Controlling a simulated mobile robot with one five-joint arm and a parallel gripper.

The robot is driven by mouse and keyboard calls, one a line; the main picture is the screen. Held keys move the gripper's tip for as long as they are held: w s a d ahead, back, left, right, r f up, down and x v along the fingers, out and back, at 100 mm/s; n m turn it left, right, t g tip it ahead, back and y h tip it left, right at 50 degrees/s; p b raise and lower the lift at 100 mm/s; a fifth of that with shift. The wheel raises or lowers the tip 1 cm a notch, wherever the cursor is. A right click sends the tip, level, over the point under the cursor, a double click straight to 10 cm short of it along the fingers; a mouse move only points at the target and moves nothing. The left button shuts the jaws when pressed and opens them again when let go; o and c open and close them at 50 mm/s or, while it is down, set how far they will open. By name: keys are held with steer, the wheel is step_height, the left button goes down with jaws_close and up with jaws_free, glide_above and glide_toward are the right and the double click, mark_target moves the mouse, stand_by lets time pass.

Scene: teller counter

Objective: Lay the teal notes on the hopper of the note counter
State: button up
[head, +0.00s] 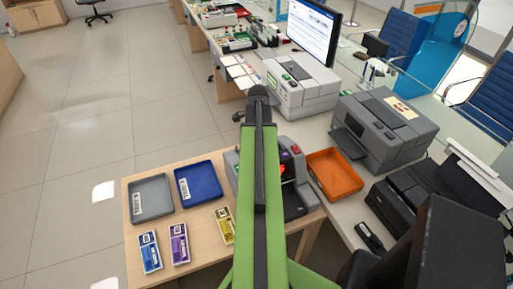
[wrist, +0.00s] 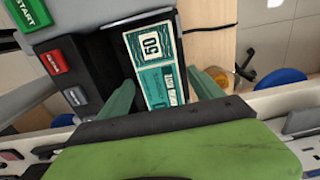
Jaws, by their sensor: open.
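The teal notes (wrist: 152,62), a flat bundle marked 50, show in the wrist view on the dark bed of the note counter (wrist: 60,50). That counter has a green START button and a red button; in the head view the note counter (head: 294,170) stands partly behind my green arm. My gripper (wrist: 160,80) is open, with one finger on each side of the near part of the notes and a visible gap to each. I cannot tell how high the fingers are above the bed. In the head view the arm hides the teal notes and my fingers.
On the wooden table stand a grey tray (head: 151,198), a blue tray (head: 198,184), and blue (head: 149,252), purple (head: 179,244) and yellow (head: 226,226) note bundles. An orange tray (head: 334,174) and a grey machine (head: 384,130) stand right of the counter.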

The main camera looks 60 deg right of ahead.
step_height(320, 180, up, 12)
steer(key=p, duration=1.1)
steer(key=shift+p, duration=0.3)
steer(key=w+a+n, duration=1.2)
steer(key=w+a, duration=0.5)
steer(key=a, duration=0.5)
steer(key=w+a+n, duration=0.2)
steer(key=a+n, duration=0.4)
steer(key=a, duration=0.8)
steer(key=w+a+n, duration=0.2)
steer(key=a+n, duration=0.5)
steer(key=a, duration=0.8)
steer(key=shift+w, duration=0.3)
steer(key=shift+f, duration=0.1)
